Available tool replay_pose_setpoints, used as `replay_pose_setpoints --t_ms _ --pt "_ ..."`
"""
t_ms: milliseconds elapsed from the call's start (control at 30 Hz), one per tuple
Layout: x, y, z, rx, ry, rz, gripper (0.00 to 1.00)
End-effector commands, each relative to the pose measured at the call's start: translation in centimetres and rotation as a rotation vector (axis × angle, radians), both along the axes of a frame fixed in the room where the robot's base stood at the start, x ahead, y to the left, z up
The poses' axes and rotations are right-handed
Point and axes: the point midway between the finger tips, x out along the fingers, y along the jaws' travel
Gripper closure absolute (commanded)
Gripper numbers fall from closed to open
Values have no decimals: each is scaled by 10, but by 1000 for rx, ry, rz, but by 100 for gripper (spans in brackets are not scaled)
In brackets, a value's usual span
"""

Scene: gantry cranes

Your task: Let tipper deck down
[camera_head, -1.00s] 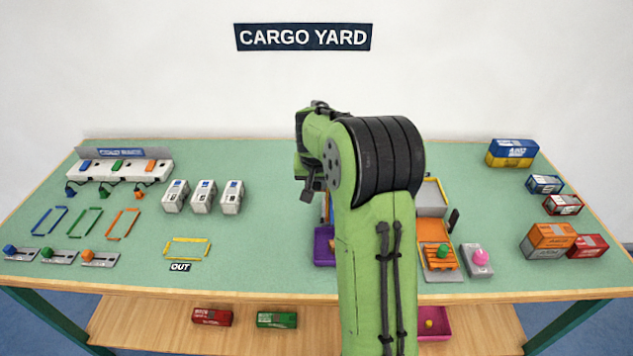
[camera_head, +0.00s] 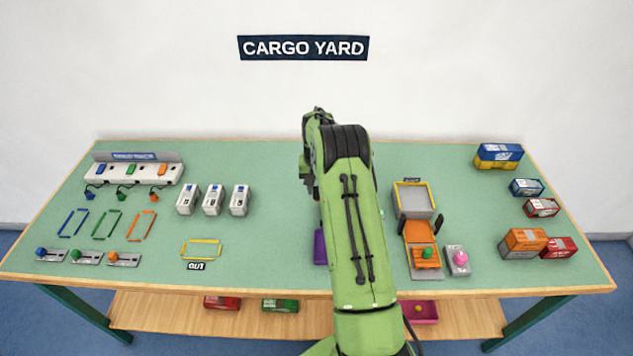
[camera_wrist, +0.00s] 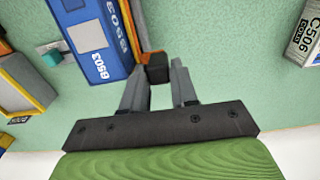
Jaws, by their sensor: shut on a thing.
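My gripper (camera_wrist: 164,72) is low over the green table in the wrist view, its two fingers shut on a black block (camera_wrist: 157,70). The block sits at the end of an orange strip beside a blue body (camera_wrist: 95,45) marked 6503. I cannot tell for sure whether this blue body is the tipper deck, or its tilt.
A grey tray with a yellow rim (camera_head: 413,199), an orange deck (camera_head: 418,235) and a pink button (camera_head: 461,258) stand right of my arm. White boxes (camera_head: 213,202) stand to the left, containers (camera_head: 525,242) at far right.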

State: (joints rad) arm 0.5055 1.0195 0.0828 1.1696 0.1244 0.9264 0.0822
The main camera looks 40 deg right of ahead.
Motion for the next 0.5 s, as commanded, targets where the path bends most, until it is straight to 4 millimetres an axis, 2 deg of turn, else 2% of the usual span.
replay_pose_setpoints --t_ms 100,500 --pt "3 -3 -10 -2 1 -1 100" --pt "6 -5 -17 0 3 -1 100"
